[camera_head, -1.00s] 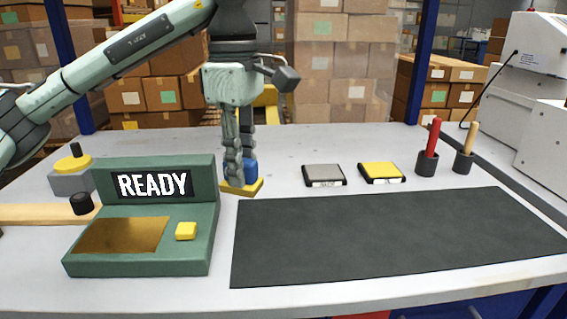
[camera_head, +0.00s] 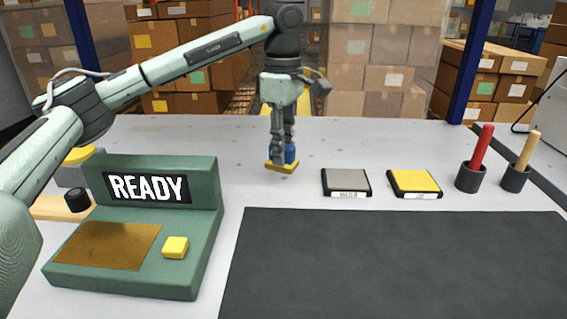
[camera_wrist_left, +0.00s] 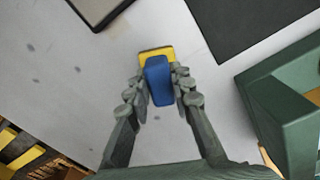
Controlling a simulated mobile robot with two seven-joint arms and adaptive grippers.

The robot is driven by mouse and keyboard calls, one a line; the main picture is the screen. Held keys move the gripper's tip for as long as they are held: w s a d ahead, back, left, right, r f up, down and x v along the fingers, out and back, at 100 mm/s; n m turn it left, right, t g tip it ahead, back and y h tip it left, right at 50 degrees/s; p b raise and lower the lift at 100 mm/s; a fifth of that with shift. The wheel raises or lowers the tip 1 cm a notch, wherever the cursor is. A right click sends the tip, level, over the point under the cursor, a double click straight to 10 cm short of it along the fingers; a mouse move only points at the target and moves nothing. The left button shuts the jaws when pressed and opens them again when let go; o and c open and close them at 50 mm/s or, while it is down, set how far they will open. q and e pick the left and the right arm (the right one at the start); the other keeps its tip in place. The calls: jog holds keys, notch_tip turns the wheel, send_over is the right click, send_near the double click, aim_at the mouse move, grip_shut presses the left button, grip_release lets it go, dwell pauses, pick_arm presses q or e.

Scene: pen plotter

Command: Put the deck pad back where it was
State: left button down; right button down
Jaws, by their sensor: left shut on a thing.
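A yellow pad with a blue handle, apparently the deck pad (camera_head: 281,167), is in my left gripper (camera_head: 283,152). The wrist view shows the fingers of my left gripper (camera_wrist_left: 158,90) on both sides of the blue handle (camera_wrist_left: 158,82), with the yellow base (camera_wrist_left: 155,52) under it. The pad is low over the bare table behind the dark mat, or on it; I cannot tell whether it touches. My right gripper is not in view.
A green console (camera_head: 205,245) reading READY stands at front left. Right of my left gripper lie a grey-topped pad (camera_head: 346,180) and a yellow-topped pad (camera_head: 414,182). Two cups with a red (camera_head: 481,150) and a tan stick (camera_head: 527,150) stand farther right. The dark mat (camera_head: 400,260) is empty.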

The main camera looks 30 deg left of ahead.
pick_arm(q)
jog(key=shift+w+a+f, duration=0.2)
jog(key=shift+w+f, duration=0.2)
jog(key=shift+w, duration=0.1)
jog(key=shift+f, duration=2.1)
jog(key=c, duration=1.3)
grip_release()
jog(key=shift+c, duration=0.2)
jog(key=shift+r, duration=0.15)
notch_tip(320, 180, up, 12)
jog(key=shift+r, duration=0.1)
